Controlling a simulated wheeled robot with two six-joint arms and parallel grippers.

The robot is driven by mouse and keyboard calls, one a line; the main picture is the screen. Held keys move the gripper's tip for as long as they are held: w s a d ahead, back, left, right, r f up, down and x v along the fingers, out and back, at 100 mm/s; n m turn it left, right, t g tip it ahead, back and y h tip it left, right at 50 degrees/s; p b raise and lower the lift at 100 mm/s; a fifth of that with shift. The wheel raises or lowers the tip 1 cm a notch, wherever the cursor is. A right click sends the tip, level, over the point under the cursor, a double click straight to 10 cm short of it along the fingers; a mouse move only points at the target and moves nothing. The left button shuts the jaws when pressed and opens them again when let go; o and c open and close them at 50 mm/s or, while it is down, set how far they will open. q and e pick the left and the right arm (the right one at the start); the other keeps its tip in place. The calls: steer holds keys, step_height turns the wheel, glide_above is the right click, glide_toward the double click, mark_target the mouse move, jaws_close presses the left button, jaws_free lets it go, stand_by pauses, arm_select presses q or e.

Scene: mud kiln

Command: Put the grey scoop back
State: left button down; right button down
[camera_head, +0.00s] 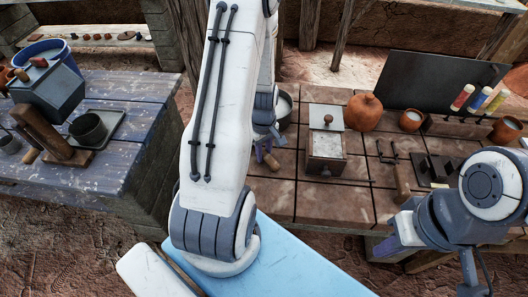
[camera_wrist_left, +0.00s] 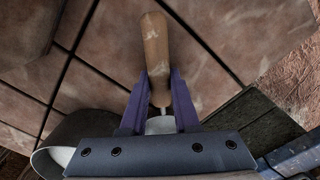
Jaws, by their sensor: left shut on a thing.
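My left gripper (camera_head: 262,152) is mostly hidden behind my own arm in the head view, above the tiled worktop. In the left wrist view its purple fingers (camera_wrist_left: 159,100) are shut on the grey scoop, at the lower end of its wooden handle (camera_wrist_left: 155,48). The handle also shows in the head view (camera_head: 271,161). A small pale grey part of the scoop (camera_wrist_left: 160,125) shows between the fingers; the rest is hidden by the gripper body. My right gripper (camera_head: 385,246) is at the worktop's front right, partly hidden; its finger gap is not clear.
A dark round pot (camera_head: 286,106) stands close behind the left gripper. A box with a knobbed lid (camera_head: 326,152), an orange jar (camera_head: 364,112) and a small cup (camera_head: 411,120) stand to the right. A blue-grey bench (camera_head: 40,185) is at left, with a gap between it and the worktop (camera_head: 345,205).

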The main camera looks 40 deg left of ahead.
arm_select(q)
steer(key=shift+f, duration=0.2)
steer(key=c, duration=0.7)
jaws_free()
steer(key=shift+o, duration=0.2)
steer(key=shift+r, duration=0.1)
